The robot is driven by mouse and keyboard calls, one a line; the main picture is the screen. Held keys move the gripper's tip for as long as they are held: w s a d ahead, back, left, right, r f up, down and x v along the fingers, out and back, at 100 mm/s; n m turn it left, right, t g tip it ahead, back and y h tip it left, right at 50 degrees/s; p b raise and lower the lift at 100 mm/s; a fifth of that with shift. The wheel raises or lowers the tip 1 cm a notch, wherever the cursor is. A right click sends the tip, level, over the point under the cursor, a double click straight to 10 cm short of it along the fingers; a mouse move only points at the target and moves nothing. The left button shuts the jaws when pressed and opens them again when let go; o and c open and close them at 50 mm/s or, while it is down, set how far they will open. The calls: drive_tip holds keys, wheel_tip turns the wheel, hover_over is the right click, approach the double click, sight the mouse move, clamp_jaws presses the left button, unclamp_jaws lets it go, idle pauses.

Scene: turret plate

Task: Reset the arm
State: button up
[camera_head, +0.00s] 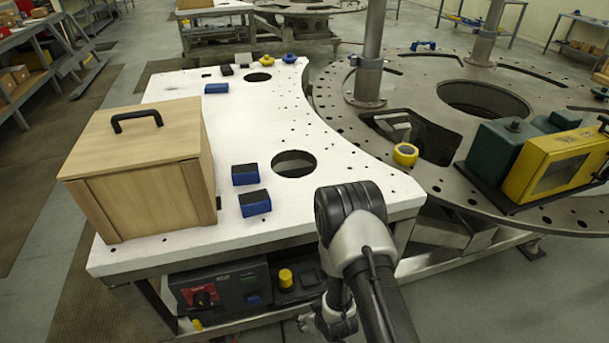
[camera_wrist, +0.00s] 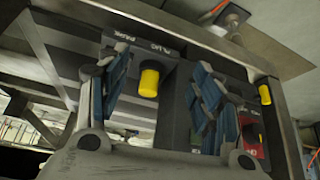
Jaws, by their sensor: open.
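My gripper (camera_wrist: 160,85) is open in the wrist view, with its two blue-padded fingers spread apart and nothing held between them. A yellow button (camera_wrist: 149,80) on a dark control box appears between the fingers, beyond them; the lettering beside it is upside down. In the head view my arm reaches down past the front edge of the white table (camera_head: 240,238), beside the control panel below it. The same yellow button appears to be the one at the panel's right (camera_head: 286,277). My fingertips are not clear in the head view.
A wooden box (camera_head: 150,160) with a black handle stands on the table's left. Blue blocks (camera_head: 245,174) lie near a round hole. A control unit with a red switch (camera_head: 205,295) sits under the table. A perforated turret plate (camera_head: 480,190) with a yellow-green machine (camera_head: 545,165) stands right.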

drive_tip(key=w+d+r+m+h, duration=0.15)
drive_tip(key=w+r, duration=0.25)
drive_tip(key=r, duration=0.5)
drive_tip(key=w+d+r+y, duration=0.1)
drive_tip(key=w+d+r, duration=0.15)
drive_tip(key=r, duration=0.65)
drive_tip(key=s+d+r+m+h, duration=0.1)
drive_tip(key=s+d+r, duration=0.15)
drive_tip(key=r, duration=0.75)
drive_tip(key=s+d+r+m+h, duration=0.1)
drive_tip(key=s+d+r, duration=0.15)
drive_tip(key=r, duration=0.75)
drive_tip(key=s+d+r+m, duration=0.1)
drive_tip(key=s+r, duration=0.4)
drive_tip(key=s, duration=0.5)
drive_tip(key=s+d+r, duration=0.1)
drive_tip(key=s+r, duration=0.5)
drive_tip(key=s, duration=0.5)
drive_tip(key=shift+d+m+g, duration=0.15)
drive_tip(key=shift+m+g, duration=0.15)
drive_tip(key=shift+m, duration=0.05)
